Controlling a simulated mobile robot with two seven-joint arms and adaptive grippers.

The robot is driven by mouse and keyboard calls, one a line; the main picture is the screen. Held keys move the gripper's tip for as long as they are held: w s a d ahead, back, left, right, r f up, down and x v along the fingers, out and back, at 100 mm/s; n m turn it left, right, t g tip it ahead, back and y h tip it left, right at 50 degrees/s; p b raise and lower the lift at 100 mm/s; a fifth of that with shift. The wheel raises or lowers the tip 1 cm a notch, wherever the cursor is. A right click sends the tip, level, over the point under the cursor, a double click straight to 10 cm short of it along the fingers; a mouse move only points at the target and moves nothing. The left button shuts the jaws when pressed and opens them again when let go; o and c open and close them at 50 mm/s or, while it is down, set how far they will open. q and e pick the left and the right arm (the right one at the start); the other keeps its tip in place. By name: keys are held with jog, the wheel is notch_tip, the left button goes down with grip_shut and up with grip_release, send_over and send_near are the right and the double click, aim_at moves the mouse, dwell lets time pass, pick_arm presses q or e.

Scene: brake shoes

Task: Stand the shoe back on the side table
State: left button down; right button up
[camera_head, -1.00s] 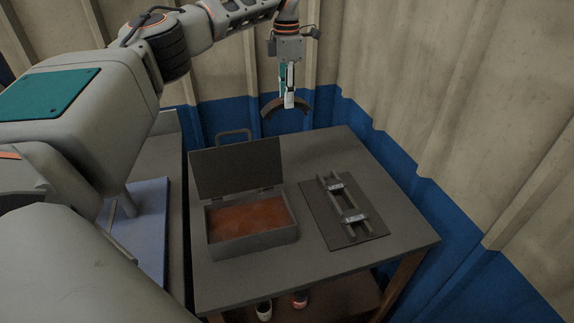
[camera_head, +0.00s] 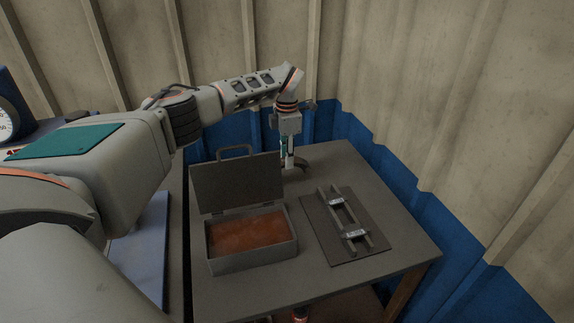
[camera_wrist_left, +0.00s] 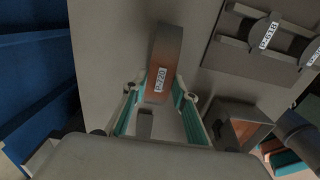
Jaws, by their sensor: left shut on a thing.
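My left gripper (camera_head: 288,160) points down over the far part of the grey side table (camera_head: 408,245). It is shut on the curved brake shoe (camera_head: 302,165), which shows partly behind the fingers. My right gripper is not in view.
An open metal box (camera_head: 250,262) with a rusty brown inside stands on the table, lid raised. Right of it lies a dark plate with a two-rail rack (camera_head: 342,216) and two white-labelled pieces. Corrugated walls (camera_head: 420,110) close off the back and right.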

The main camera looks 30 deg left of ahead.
pick_arm(q)
jog(key=shift+f, duration=1.65)
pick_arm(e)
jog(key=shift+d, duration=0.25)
pick_arm(q)
jog(key=shift+f, duration=0.15)
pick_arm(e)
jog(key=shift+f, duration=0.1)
pick_arm(q)
jog(key=c, duration=1.6)
grip_release()
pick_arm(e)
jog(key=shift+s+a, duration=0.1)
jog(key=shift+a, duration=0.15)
pick_arm(q)
notch_tip(320, 180, up, 11)
jog(key=shift+r+b, duration=0.1)
jog(key=shift+b, duration=0.25)
jog(key=shift+r, duration=0.55)
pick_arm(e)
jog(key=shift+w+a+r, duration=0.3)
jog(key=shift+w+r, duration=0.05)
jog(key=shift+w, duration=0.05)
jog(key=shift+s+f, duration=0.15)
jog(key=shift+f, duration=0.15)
